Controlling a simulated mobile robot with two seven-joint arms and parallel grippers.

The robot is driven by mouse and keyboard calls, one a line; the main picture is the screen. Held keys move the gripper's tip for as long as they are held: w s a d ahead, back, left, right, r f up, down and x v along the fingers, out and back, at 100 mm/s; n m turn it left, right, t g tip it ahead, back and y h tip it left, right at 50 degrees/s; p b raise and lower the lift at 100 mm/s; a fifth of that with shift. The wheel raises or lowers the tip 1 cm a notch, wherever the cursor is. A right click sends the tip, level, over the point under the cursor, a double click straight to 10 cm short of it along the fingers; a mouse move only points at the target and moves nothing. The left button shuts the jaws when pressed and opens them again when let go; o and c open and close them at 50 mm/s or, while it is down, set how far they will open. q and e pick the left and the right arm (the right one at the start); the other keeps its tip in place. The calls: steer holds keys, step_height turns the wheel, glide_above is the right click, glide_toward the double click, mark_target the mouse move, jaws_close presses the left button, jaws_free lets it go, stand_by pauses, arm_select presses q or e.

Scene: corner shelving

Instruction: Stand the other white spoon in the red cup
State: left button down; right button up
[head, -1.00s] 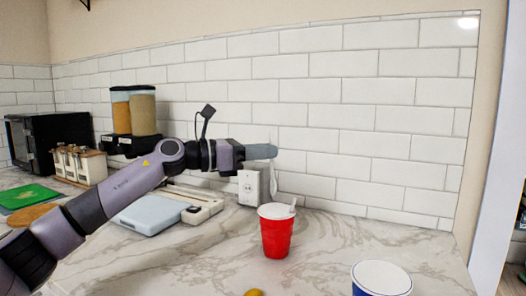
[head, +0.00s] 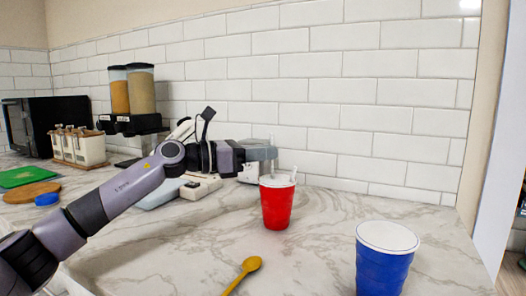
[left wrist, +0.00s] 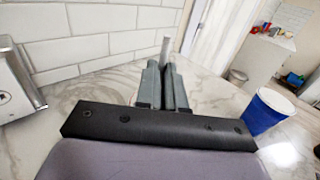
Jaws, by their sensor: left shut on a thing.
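The red cup (head: 277,207) stands upright on the marble counter in the head view. A white spoon (head: 291,172) leans inside it, its end showing above the rim at the right. My left gripper (head: 262,152) is just above the cup, shut on the other white spoon. In the left wrist view, that spoon's pale end (left wrist: 165,48) sticks up beyond the closed fingers (left wrist: 165,88). Its lower part is hard to make out, so I cannot tell whether it is inside the rim. The cup is hidden in the wrist view. My right gripper is not in view.
A blue cup (head: 385,262) stands at the front right, and a yellow spoon (head: 246,272) lies at the front. A white outlet or box and pale kitchen items stand behind my gripper along the tiled wall (head: 345,120). The counter between the cups is clear.

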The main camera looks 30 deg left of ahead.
arm_select(q)
steer(key=shift+f, duration=0.25)
steer(key=c, duration=1.2)
jaws_free()
steer(key=shift+o, duration=0.2)
steer(key=b+v, duration=0.1)
steer(key=v, duration=0.6)
steer(key=shift+r, duration=0.1)
